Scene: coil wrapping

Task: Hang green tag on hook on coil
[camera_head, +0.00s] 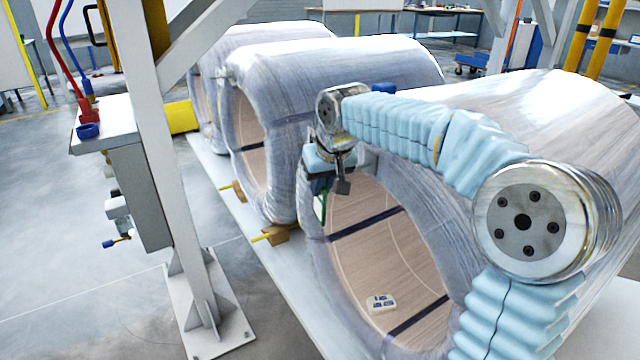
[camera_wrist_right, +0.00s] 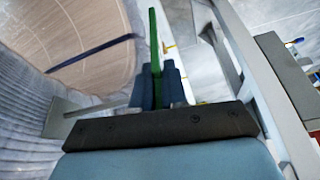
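The green tag (camera_head: 320,207) is at the left rim of the nearest wrapped coil (camera_head: 312,250). In the right wrist view the tag (camera_wrist_right: 154,50) shows edge-on as a narrow green strip between the two blue fingers. My right gripper (camera_head: 318,183) is shut on it, beside the coil's upper left rim. A grey block with a thin rod (camera_head: 342,187) is right of the gripper, in front of the coil's opening; it also shows in the right wrist view (camera_wrist_right: 62,117). I cannot tell whether it is the hook. My left gripper is not in view.
Two more wrapped coils (camera_head: 340,62) stand behind in a row. A white post (camera_head: 170,150) with a grey box (camera_head: 140,190) stands to the left. A white label (camera_head: 381,303) lies inside the nearest coil. Floor at far left is clear.

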